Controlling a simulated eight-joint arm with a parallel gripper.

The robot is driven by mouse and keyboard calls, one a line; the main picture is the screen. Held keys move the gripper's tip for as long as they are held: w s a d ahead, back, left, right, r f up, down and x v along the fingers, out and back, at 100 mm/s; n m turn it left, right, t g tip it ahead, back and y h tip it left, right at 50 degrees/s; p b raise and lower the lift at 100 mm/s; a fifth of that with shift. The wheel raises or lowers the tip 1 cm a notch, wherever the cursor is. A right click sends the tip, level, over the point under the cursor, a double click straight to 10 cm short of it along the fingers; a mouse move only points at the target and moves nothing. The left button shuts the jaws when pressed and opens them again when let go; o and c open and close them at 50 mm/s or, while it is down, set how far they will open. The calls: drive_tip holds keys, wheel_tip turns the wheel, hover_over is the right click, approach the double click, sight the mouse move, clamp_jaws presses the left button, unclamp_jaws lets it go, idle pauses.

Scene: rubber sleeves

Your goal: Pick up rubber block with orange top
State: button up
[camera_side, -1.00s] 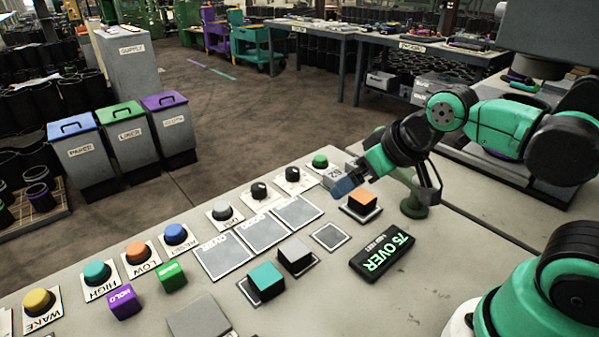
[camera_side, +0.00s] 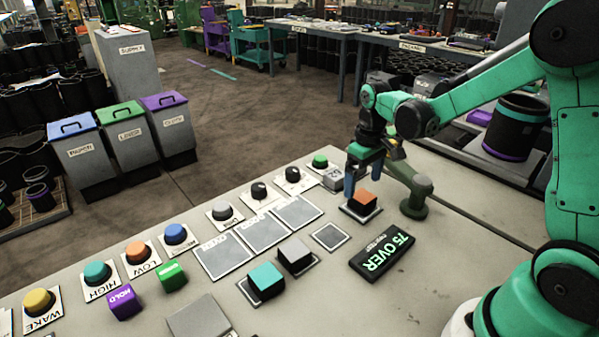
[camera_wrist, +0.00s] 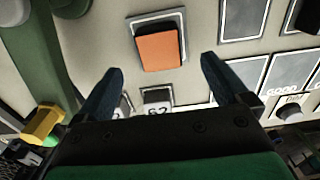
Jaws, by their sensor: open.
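The rubber block with an orange top (camera_side: 363,199) sits on a dark pad with a pale border at the right of the bench. In the wrist view its orange top (camera_wrist: 159,47) lies ahead of the fingertips, between their lines. My gripper (camera_side: 367,182) is just behind and above the block in the side view, pointing down. Its two blue fingers are apart and empty, also in the wrist view (camera_wrist: 161,72). No contact with the block shows.
A green post (camera_side: 414,200) stands close to the right of the block. The black 75 OVER display (camera_side: 382,252) lies in front. A small grey block marked 52 (camera_side: 333,179) sits to the left. Teal (camera_side: 266,279) and grey (camera_side: 295,254) topped blocks stand further left.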

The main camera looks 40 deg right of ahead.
sight(361, 195)
drive_tip(key=shift+f, duration=2.15)
drive_tip(key=shift+c, duration=0.2)
clamp_jaws()
drive_tip(key=shift+r, duration=0.1)
